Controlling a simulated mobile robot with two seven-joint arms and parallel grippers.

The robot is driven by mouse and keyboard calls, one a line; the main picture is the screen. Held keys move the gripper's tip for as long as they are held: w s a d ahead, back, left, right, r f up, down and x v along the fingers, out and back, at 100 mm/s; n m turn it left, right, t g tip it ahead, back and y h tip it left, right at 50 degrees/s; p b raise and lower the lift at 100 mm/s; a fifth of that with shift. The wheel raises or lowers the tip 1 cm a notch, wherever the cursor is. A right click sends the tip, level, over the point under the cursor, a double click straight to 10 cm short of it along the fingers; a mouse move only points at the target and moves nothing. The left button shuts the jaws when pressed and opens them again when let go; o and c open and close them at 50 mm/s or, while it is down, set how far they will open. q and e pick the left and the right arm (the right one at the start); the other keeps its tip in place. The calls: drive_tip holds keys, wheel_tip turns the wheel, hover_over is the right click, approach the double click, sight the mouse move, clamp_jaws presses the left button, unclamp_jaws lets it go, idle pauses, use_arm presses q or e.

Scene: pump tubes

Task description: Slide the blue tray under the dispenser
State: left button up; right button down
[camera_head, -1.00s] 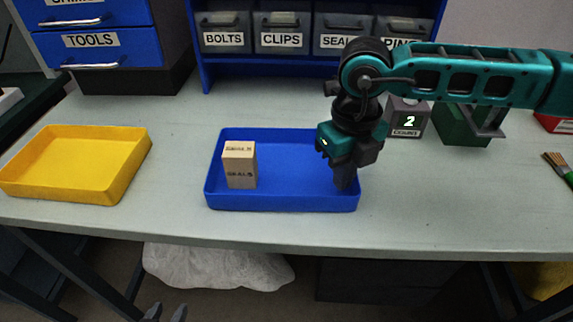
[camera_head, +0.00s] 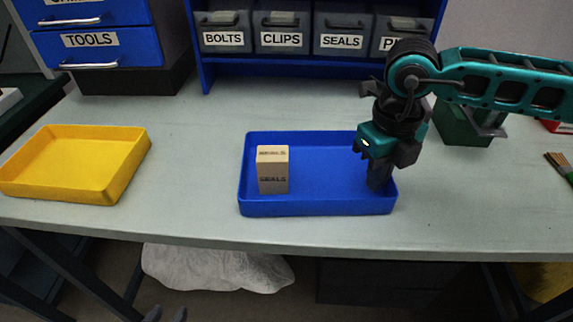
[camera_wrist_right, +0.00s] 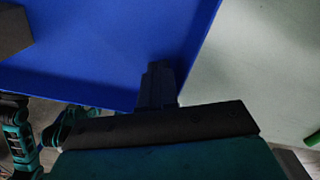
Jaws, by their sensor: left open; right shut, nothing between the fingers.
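The blue tray (camera_head: 325,172) lies on the bench in the head view, with a small tan box (camera_head: 273,170) labelled SEALS standing in its left part. My right gripper (camera_head: 378,184) is shut with its fingertips down inside the tray, near the right wall. In the right wrist view the shut fingers (camera_wrist_right: 157,85) are over the blue tray floor (camera_wrist_right: 100,50) close to its edge. A green unit with a grey bracket (camera_head: 466,124), seemingly the dispenser, stands behind and right of the tray, partly hidden by my arm. My left gripper (camera_head: 168,314) shows only its open fingertips at the bottom edge.
A yellow tray (camera_head: 75,160) stands empty at the left. Labelled bins (camera_head: 283,35) stand in a blue rack at the back. A brush (camera_head: 560,165) lies at the far right.

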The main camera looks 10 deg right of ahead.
drive_tip(key=shift+s+d, duration=0.2)
drive_tip(key=shift+d, duration=0.5)
drive_tip(key=shift+s+d, duration=0.2)
drive_tip(key=shift+d, duration=0.45)
drive_tip(key=shift+s+d+b, duration=0.2)
drive_tip(key=shift+s+d, duration=0.1)
drive_tip(key=shift+d, duration=0.8)
drive_tip(key=shift+s+d+b, duration=0.2)
drive_tip(key=shift+s+d, duration=0.15)
drive_tip(key=shift+d, duration=0.8)
drive_tip(key=shift+s+d+b, duration=0.2)
drive_tip(key=shift+s+d, duration=0.1)
drive_tip(key=shift+d, duration=0.9)
drive_tip(key=shift+s+d+b, duration=0.15)
drive_tip(key=shift+s+d, duration=0.2)
drive_tip(key=shift+d, duration=0.75)
drive_tip(key=shift+s+d+b, duration=0.2)
drive_tip(key=shift+s+d, duration=0.1)
drive_tip(key=shift+d, duration=0.8)
drive_tip(key=shift+s+d+b, duration=0.15)
drive_tip(key=shift+s+d, duration=0.2)
drive_tip(key=shift+d, duration=0.75)
